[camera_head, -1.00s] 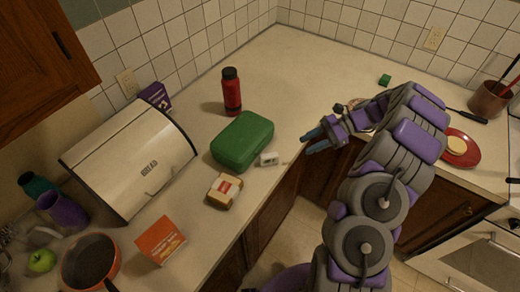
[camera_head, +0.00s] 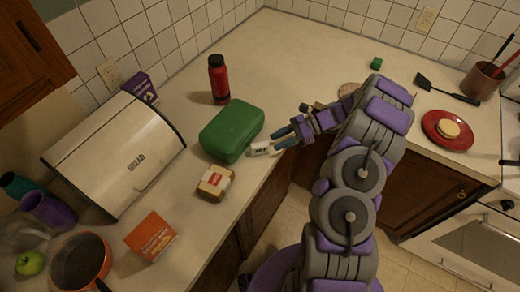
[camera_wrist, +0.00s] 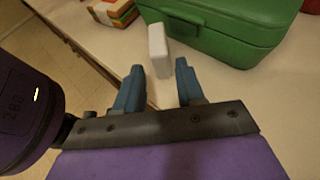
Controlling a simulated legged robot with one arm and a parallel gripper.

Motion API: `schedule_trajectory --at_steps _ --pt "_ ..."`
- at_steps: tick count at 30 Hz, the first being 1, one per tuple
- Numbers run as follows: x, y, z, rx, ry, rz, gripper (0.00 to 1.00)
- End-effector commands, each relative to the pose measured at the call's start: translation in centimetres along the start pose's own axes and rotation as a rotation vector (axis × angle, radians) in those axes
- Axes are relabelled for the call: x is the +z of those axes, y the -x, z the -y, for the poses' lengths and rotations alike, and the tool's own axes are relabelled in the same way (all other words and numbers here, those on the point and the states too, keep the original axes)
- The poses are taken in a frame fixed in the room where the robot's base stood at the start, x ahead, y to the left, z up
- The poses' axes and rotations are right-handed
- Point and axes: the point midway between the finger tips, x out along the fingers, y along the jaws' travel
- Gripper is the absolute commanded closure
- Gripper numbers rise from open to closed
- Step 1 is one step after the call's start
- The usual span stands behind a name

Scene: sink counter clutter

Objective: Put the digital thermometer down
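The digital thermometer (camera_head: 259,149) is a small white device on the counter, close beside the front right corner of the green box (camera_head: 231,131). In the wrist view the thermometer (camera_wrist: 158,50) stands upright on its narrow edge, with its near end at the gap between my fingertips. My gripper (camera_head: 279,139) is at the counter's front edge, just right of the thermometer. In the wrist view my gripper's (camera_wrist: 159,72) blue fingers are apart, with space on both sides of the thermometer, and hold nothing.
A packaged sandwich-like item (camera_head: 215,183) lies in front of the green box, and an orange carton (camera_head: 151,237) is farther left. A red bottle (camera_head: 219,80) stands behind the box. A bread bin (camera_head: 115,153) is at left.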

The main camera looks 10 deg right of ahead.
Motion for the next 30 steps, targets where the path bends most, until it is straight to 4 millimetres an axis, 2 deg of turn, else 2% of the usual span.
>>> schedule_trajectory --at_steps 3,11,21,28,30 --pt "0.1 -1.6 -0.1 0.003 0.000 0.003 0.62" --pt "0.1 -2.9 0.0 0.002 0.002 0.001 0.62" --pt "0.3 -7.3 0.0 0.003 0.000 0.003 0.62" --pt "0.4 -7.5 0.1 0.000 0.001 0.001 0.62" --pt "0.4 -7.5 0.1 0.000 0.001 0.001 0.67"
